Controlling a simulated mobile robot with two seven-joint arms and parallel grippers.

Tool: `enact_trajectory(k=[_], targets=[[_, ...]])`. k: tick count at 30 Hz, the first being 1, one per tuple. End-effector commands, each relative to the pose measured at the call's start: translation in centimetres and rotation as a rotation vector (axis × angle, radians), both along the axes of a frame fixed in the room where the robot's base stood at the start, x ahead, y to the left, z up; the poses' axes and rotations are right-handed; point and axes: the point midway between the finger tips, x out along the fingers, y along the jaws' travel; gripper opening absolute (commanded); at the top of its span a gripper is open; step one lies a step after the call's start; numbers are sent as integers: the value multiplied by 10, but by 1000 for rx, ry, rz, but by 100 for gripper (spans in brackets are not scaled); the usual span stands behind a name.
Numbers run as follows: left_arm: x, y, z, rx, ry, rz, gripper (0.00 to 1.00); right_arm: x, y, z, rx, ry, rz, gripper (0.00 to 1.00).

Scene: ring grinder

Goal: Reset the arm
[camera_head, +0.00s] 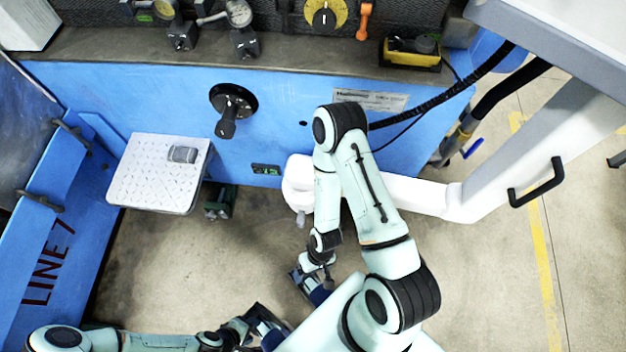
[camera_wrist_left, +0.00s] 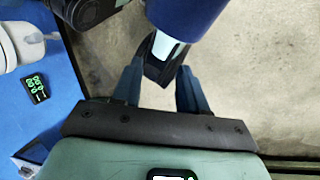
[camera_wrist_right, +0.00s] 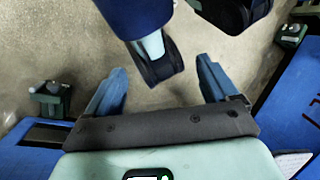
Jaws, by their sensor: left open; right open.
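My left gripper (camera_head: 264,326) is low in the head view, at the end of the arm that comes in from the left. In the left wrist view its two blue fingers (camera_wrist_left: 160,90) stand apart with nothing held between them. My right gripper (camera_head: 312,284) is a little above and to the right of it in the head view, below the white arm of the machine. In the right wrist view its fingers (camera_wrist_right: 160,88) are spread wide and empty. My right arm is bent and covers part of the machine's front and the floor.
A blue machine (camera_head: 290,95) with a black knob (camera_head: 228,112) fills the back. A white perforated tray (camera_head: 150,188) with a small grey block (camera_head: 183,154) sticks out at the left. A white jointed arm (camera_head: 425,197) reaches in from the right. Concrete floor (camera_head: 480,260) is open at the right.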

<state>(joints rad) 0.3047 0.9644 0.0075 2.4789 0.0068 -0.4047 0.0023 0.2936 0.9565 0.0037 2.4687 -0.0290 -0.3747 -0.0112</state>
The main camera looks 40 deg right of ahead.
Motion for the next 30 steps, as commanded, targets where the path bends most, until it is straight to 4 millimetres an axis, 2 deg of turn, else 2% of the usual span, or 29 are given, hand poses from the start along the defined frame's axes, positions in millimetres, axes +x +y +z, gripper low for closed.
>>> enact_trajectory(k=[3, 13, 17, 24, 27, 30], targets=[[0, 0, 0, 0, 0, 0, 43, -4, -3, -2, -19, 14, -60, 87], [1, 0, 6, 0, 0, 0, 43, -3, -3, 5, -19, 11, -57, 87], [3, 0, 28, -2, 1, -2, 43, 0, -3, 26, -18, 12, -54, 87], [19, 0, 87, -5, -2, -6, 43, 16, -2, 86, -15, 8, -48, 87], [23, 0, 96, -5, -3, -7, 43, 20, -2, 95, -15, 7, -47, 87], [21, 0, 93, -5, 0, -7, 43, 18, -2, 92, -15, 10, -47, 87]])
